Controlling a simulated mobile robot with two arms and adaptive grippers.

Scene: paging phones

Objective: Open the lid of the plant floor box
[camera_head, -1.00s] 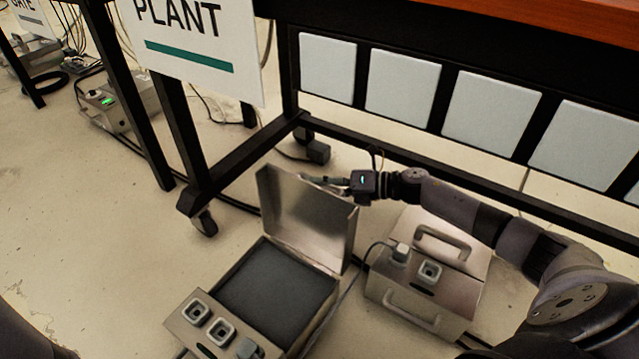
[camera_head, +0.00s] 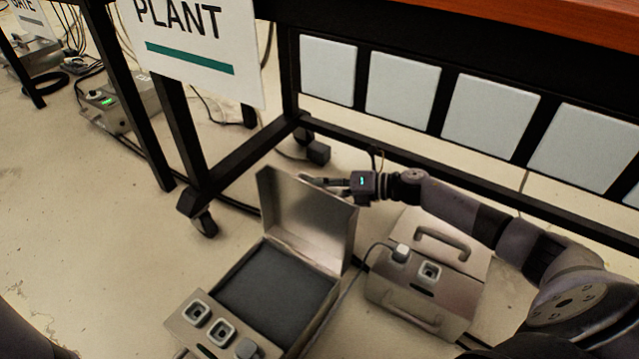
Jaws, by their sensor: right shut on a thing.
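The plant floor box (camera_head: 322,333) is a metal box on the floor at the bottom centre. Its lid (camera_head: 305,222) stands raised and upright, and the dark interior (camera_head: 275,294) shows. Its front panel (camera_head: 183,330) carries square sockets and a plug. My right gripper (camera_head: 318,181) comes from the right behind the lid's top edge and is shut on the lid; the lid partly hides the fingertips. My left gripper is not in view.
A second metal box (camera_head: 468,292) with handles and a plugged cable stands closed to the right. A black rack frame (camera_head: 245,158) on casters is behind. The PLANT sign (camera_head: 200,45) hangs at upper left. A box with a green light (camera_head: 118,103) lies farther left. Open floor is at left.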

